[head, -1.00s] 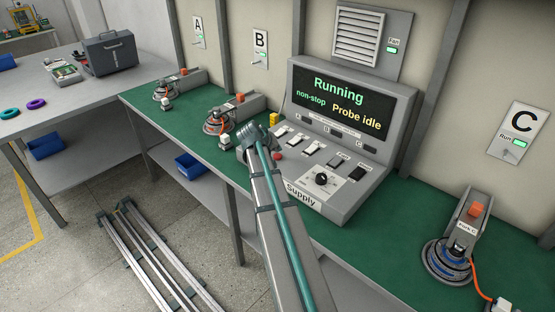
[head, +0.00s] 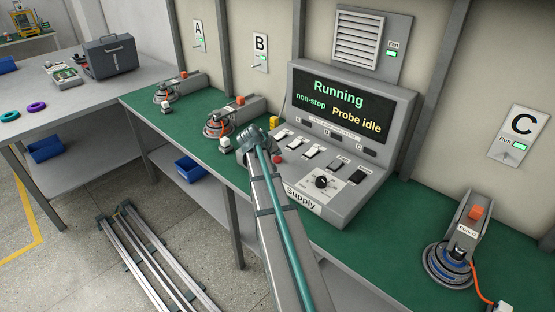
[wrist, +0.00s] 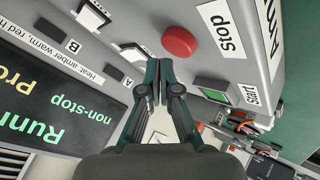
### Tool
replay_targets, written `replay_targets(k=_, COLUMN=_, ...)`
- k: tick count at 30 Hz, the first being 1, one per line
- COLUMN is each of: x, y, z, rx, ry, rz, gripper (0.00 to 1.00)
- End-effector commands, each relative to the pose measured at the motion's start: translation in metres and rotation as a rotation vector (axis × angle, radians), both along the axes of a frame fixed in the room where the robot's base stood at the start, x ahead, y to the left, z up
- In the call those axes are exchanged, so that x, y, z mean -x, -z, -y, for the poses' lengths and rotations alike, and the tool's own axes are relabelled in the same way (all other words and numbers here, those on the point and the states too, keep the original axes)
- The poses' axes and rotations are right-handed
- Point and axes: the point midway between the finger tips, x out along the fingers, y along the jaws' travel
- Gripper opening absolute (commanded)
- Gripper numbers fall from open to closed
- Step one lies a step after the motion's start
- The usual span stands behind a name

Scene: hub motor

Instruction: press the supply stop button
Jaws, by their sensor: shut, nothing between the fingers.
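The supply console (head: 345,200) stands on the green bench, and its screen (head: 338,108) reads "Running", "non-stop" and "Probe idle". The red stop button (wrist: 179,41) is labelled "stop" in the wrist view; it also shows in the head view (head: 278,158), just right of my arm. A green start button (wrist: 216,86) sits beside it in the wrist view. My gripper (wrist: 158,64) is shut and empty, its tips just left of and below the red button in that picture. I cannot tell the gap in depth.
White rocker switches (head: 297,143) and a black knob (head: 321,181) are close to the button on the console. Motor fixtures stand at the left (head: 219,124) and right (head: 449,262) of the bench. Bare green bench (head: 390,240) lies between the console and the right fixture.

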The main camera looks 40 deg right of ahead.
Motion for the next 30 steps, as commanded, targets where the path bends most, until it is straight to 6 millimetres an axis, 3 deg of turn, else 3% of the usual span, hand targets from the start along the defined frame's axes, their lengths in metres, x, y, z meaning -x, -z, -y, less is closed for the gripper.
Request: replay_targets(k=30, x=0.0, y=0.0085, z=0.0, rx=0.0, ry=0.0, rz=0.0, gripper=0.0)
